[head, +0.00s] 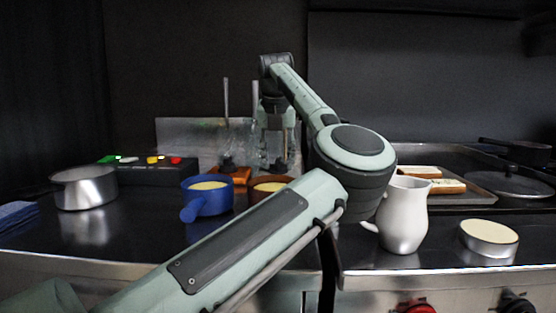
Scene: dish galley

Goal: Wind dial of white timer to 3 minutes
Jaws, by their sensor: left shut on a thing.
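A dark bar-shaped box (148,174) stands at the back left and carries a white round piece (129,160) between green and yellow ones, with a red one at its right end. I cannot tell whether the white piece is the timer, and no dial marks can be read. My left gripper (279,150) points down at the back centre, right of that box and apart from it. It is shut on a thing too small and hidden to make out. My right gripper is not in view.
Clear containers (190,135) are behind.

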